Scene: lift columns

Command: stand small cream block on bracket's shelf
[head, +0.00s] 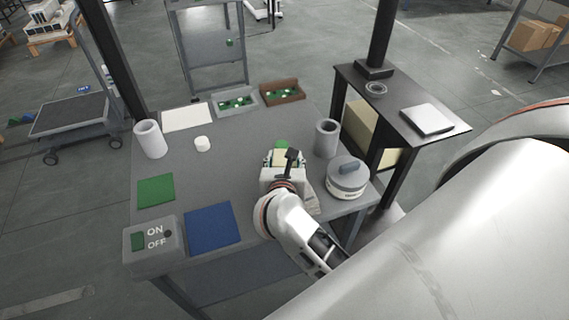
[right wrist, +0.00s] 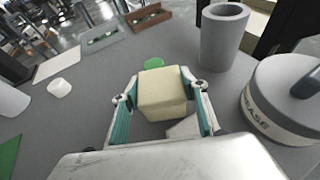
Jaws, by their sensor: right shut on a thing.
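The small cream block (right wrist: 163,92) sits between the two teal-padded fingers of my right gripper (right wrist: 160,105), which is shut on it. In the head view the cream block (head: 284,155) shows partly, behind the wrist. The gripper is over the right part of the grey table. A pale grey piece (right wrist: 184,128) lies just below and behind the fingers in the right wrist view; it may be part of a bracket, but I cannot tell, and no shelf shows clearly. Whether the block touches anything below is hidden. My left gripper is not in view.
A green disc (right wrist: 153,63) lies beyond the block. A grey cup (head: 327,138) and a lidded round pot labelled GREASE (head: 347,178) stand close on the right. A white cup (head: 150,139), green mat (head: 156,191) and blue mat (head: 212,228) are left. The table's middle is clear.

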